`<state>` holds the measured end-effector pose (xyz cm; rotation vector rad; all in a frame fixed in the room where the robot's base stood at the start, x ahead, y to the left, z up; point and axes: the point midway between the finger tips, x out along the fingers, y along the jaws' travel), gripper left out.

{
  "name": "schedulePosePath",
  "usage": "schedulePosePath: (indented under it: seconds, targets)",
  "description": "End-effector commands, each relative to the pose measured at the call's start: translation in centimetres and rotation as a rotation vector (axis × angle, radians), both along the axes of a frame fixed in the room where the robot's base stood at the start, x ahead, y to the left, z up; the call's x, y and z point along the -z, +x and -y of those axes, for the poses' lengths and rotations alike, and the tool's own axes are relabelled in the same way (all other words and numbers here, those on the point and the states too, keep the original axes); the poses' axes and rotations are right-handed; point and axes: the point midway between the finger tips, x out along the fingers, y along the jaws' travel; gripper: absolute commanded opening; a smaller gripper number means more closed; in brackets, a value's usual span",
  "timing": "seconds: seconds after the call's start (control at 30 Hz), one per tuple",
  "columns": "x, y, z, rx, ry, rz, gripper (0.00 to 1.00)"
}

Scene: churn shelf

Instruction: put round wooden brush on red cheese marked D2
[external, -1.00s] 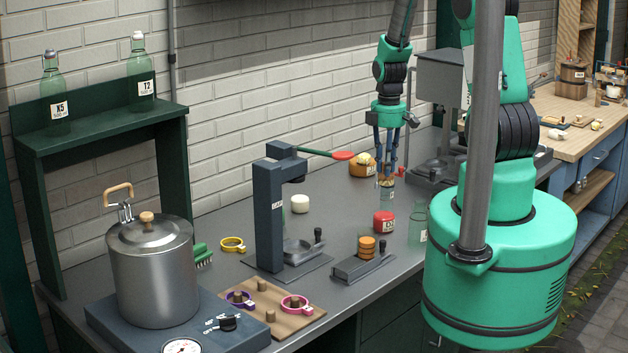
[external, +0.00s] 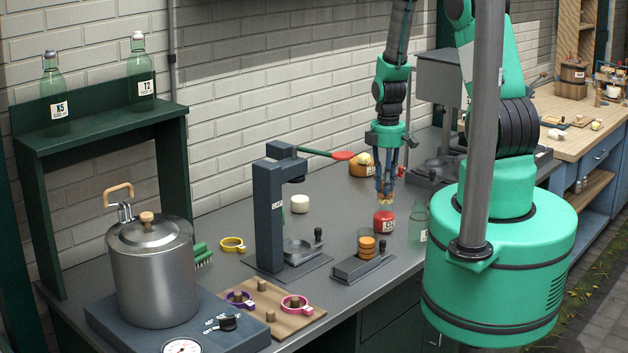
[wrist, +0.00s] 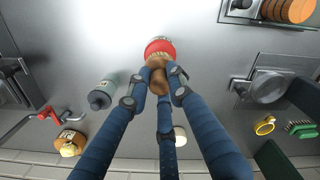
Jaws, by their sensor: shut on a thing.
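The red cheese (external: 384,223) with a white label sits on the grey worktop, in front of and below my gripper in the external view. It also shows at the top middle of the wrist view (wrist: 159,46), partly covered by the brush. My gripper (external: 386,199) points down over the cheese, with its blue fingers shut on the round wooden brush (wrist: 156,62). The brush is brown with pale bristles and mostly hidden by the fingers in the external view. I cannot tell whether the brush touches the cheese.
The dark press (external: 270,215) with a red-tipped lever and a white cylinder (external: 300,203) stand farther left. An orange-yellow piece (external: 360,166) lies behind.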

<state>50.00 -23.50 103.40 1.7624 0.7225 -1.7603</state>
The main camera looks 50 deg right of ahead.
Motion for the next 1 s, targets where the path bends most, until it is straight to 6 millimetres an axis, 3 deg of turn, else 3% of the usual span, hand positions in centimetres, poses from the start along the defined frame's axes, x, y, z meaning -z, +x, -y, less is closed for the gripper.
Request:
schedulePosePath:
  seconds: [0.17,0.6,1.0]
  targets:
    - [0.3,0.0,0.0,0.0,0.0,0.0,0.0]
    - [3.9,0.0,0.0,0.0,0.001,-0.001,0.0]
    - [4.2,0.0,0.0,0.0,0.0,0.0,0.0]
